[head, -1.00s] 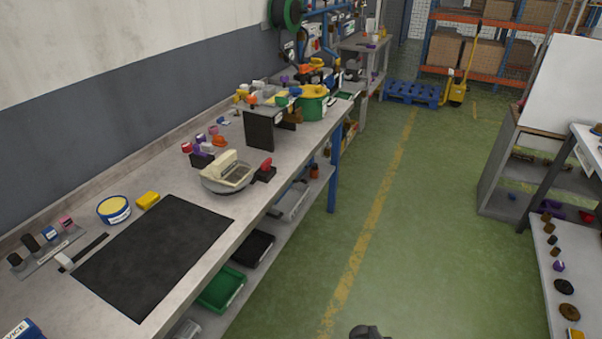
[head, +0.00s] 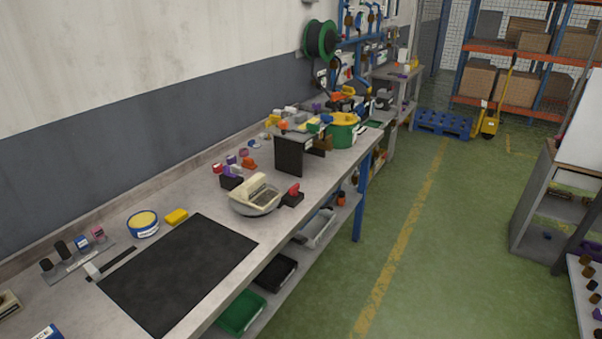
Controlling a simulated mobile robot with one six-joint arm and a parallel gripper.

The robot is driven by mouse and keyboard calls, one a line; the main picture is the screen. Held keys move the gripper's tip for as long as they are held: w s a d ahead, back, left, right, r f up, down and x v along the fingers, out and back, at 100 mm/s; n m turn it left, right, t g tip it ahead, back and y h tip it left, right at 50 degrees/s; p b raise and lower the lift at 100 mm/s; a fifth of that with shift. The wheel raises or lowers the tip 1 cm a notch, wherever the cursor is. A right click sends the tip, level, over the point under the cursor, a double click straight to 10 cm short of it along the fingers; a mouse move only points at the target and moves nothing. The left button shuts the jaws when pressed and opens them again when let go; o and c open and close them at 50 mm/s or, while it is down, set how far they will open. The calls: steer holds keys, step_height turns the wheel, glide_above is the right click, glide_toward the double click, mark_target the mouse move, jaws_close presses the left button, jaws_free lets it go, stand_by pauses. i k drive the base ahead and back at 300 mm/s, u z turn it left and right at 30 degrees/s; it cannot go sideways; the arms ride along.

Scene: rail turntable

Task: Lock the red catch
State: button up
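A red knob-like part on a small black block (head: 292,196) sits on the workbench, just right of a round turntable-like device. It may be the red catch, but it is too small to tell its position. The device has a grey round base (head: 262,209) and a cream upper piece (head: 256,191) with a brownish face. My gripper is not in view.
The long grey workbench (head: 190,205) runs along the left wall. A black mat (head: 180,273) lies on its near part. A black upright panel (head: 289,157) and a green-yellow round container (head: 341,130) stand farther back. The green floor (head: 420,250) to the right is clear.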

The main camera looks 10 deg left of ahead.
mark_target(292, 190)
steer(key=u, duration=0.05)
steer(key=k, duration=1.35)
steer(key=u, duration=0.55)
steer(key=i, duration=1.35)
steer(key=z, duration=0.25)
